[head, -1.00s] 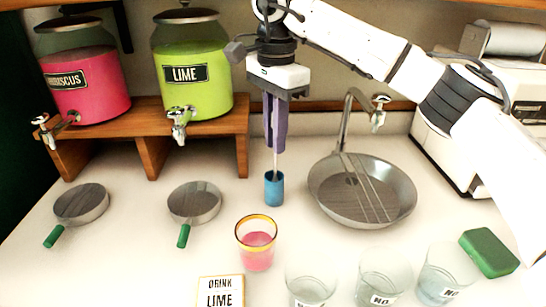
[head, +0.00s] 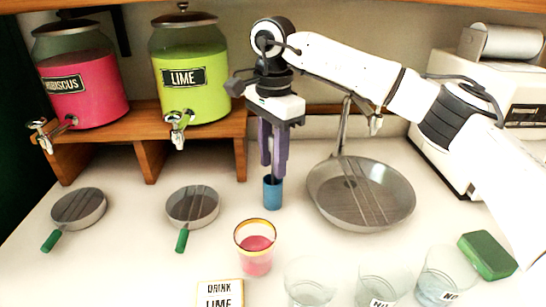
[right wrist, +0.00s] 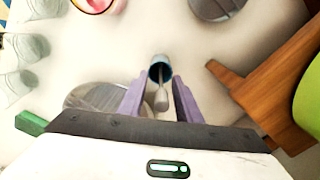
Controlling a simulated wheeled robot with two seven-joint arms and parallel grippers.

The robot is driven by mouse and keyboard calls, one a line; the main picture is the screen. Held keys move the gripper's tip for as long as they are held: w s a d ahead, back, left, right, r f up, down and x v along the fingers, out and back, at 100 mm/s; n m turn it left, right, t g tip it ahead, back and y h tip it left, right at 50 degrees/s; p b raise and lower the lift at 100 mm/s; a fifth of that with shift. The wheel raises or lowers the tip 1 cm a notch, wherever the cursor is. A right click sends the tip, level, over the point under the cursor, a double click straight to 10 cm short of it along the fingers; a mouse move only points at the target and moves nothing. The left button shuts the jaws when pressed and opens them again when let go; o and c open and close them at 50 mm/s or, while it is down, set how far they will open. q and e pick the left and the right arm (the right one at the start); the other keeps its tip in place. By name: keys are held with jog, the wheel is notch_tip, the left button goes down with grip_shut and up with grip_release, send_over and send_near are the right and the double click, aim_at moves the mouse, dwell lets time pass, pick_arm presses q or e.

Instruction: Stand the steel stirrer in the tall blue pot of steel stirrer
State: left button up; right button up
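The tall blue pot (head: 272,194) stands upright on the counter, left of the round pan. In the right wrist view the steel stirrer (right wrist: 162,99) stands with one end inside the blue pot (right wrist: 160,70). My right gripper (head: 273,172) is directly above the pot, its purple fingers pointing down. In the right wrist view its fingers are spread, one on each side of the stirrer, with gaps between. In the head view the fingers mostly hide the stirrer. My left gripper is out of view.
A glass of pink drink (head: 256,250) stands in front of the pot. The strainer pan (head: 360,192) is close on the right, with a tap behind it. Two green-handled strainers (head: 192,204) lie left. Empty glasses (head: 312,282) and a green sponge (head: 487,255) are at front right.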

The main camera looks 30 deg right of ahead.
notch_tip(320, 180, up, 12)
jog(key=shift+r+p, duration=0.25)
jog(key=shift+p, duration=0.15)
dwell(0.7)
